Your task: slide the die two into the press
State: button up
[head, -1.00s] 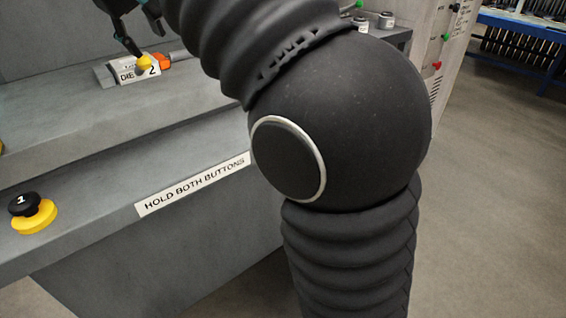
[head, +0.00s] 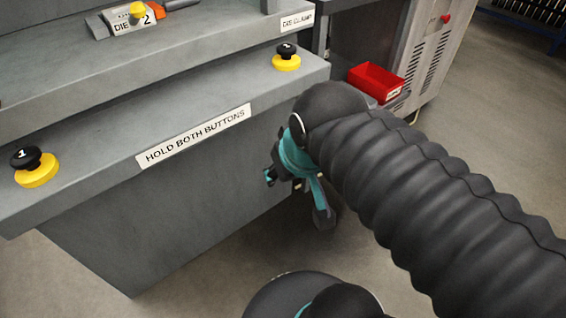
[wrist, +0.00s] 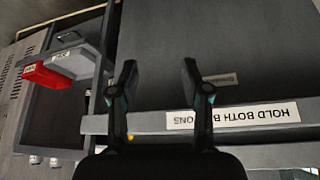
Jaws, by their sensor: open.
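The die two (head: 122,22), a small grey block with a white "DIE 2" label, a yellow knob and an orange part, sits on the upper ledge of the grey press (head: 190,75) at the top left of the head view. My gripper (head: 272,178) is in front of the press's front panel, below the button ledge and well apart from the die. It is open and empty. In the wrist view its two fingers (wrist: 160,78) are spread, with the grey press panel behind them. The die is not visible in the wrist view.
Two yellow buttons with black caps, left (head: 36,168) and right (head: 286,57), stand on the lower ledge beside a "HOLD BOTH BUTTONS" label (head: 193,136). A red bin (head: 376,82) sits right of the press, near a grey cabinet (head: 440,45). Open floor lies at right.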

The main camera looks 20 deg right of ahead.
aim_at(131, 12)
jog(key=shift+s+f, duration=0.15)
jog(key=shift+f, duration=0.05)
jog(key=shift+r, duration=0.15)
grip_shut()
jog(key=w+a+r+n+g, duration=0.1)
jog(key=w+a+r, duration=0.4)
jog(key=w+r, duration=0.4)
jog(key=w+a+r+n+g+y, duration=0.1)
jog(key=w+a+r, duration=0.4)
jog(key=r, duration=0.6)
jog(key=w+a+r+n, duration=0.1)
jog(key=w+a+r, duration=0.3)
jog(key=w+r, duration=0.55)
jog(key=x, duration=0.3)
jog(key=b+x, duration=0.1)
jog(key=x, duration=0.2)
jog(key=w+b+x, duration=0.1)
jog(key=x, duration=0.2)
jog(key=shift+a, duration=0.35)
jog(key=shift+w+a, duration=0.25)
jog(key=shift+w, duration=0.65)
